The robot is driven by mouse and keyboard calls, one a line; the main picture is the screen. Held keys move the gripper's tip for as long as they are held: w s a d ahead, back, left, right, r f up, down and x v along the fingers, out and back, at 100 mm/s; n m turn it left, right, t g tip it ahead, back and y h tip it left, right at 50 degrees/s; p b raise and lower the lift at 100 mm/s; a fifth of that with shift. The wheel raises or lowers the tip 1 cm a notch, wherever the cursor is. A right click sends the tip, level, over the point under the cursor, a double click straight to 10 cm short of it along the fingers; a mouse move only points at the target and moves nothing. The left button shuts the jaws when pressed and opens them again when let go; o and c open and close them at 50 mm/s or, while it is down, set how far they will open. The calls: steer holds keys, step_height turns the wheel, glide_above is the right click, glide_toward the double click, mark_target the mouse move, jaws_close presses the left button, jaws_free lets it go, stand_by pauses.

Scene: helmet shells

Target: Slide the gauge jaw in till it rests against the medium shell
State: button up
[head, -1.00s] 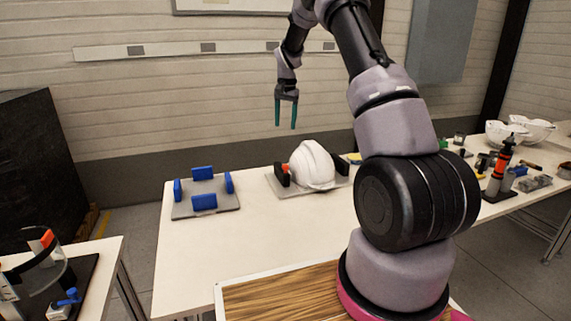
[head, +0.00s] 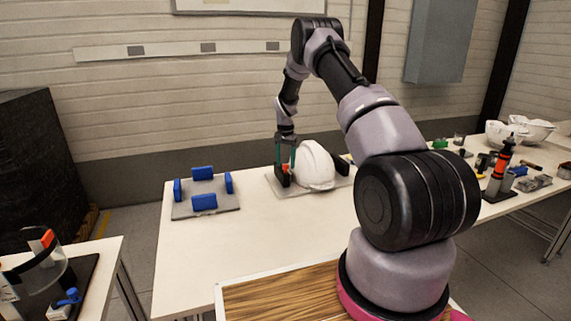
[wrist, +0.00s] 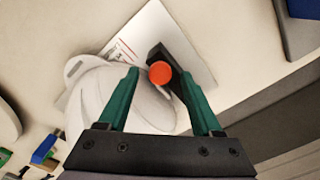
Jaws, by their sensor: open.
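The white helmet shell (head: 315,166) sits on a grey gauge plate (head: 330,189) on the table, between two black jaws. The left black gauge jaw (head: 282,175) carries an orange knob (head: 286,168). My gripper (head: 285,160) is open and lowered over this jaw, with its green fingers reaching down around the knob's height. Whether the jaw touches the shell is hidden by the fingers.
A grey plate with several blue blocks (head: 204,202) stands to the left on the same table. White shells (head: 520,132) and small tools (head: 500,165) are at the far right. The table front left of centre (head: 200,255) is clear.

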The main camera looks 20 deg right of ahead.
steer(key=shift+f, duration=0.4)
jaws_close()
stand_by(1.2)
